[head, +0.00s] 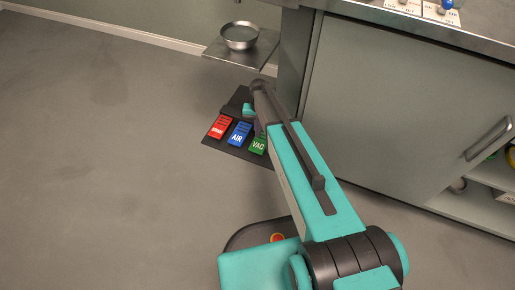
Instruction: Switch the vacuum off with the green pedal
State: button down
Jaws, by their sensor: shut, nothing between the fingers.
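The green pedal (258,145), lettered VAC, is the rightmost of three pedals on a dark floor plate (211,142). The blue pedal (239,134), lettered AIR, is in the middle, and the red pedal (220,127) is at the left. My arm reaches forward over the right side of the plate and hides part of the green pedal's surroundings. My gripper (249,110) is shut and empty, at the back of the plate behind the green and blue pedals. I cannot tell whether it touches anything. The vacuum itself is not identifiable.
A grey cabinet (385,110) stands close at the right, with a door handle (489,139) and an open shelf (470,203). A metal bowl (240,36) sits on a small low shelf (262,51) behind the pedals. The floor (100,160) at the left is clear.

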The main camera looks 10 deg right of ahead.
aim_at(258, 146)
jog(key=shift+f, duration=0.15)
jog(key=shift+s+a+f+b, duration=0.1)
jog(key=shift+s+f+b, duration=0.1)
jog(key=shift+f+b, duration=1.4)
jog(key=shift+s+f+b, duration=0.15)
jog(key=shift+f+b, duration=1.2)
jog(key=shift+f, duration=0.4)
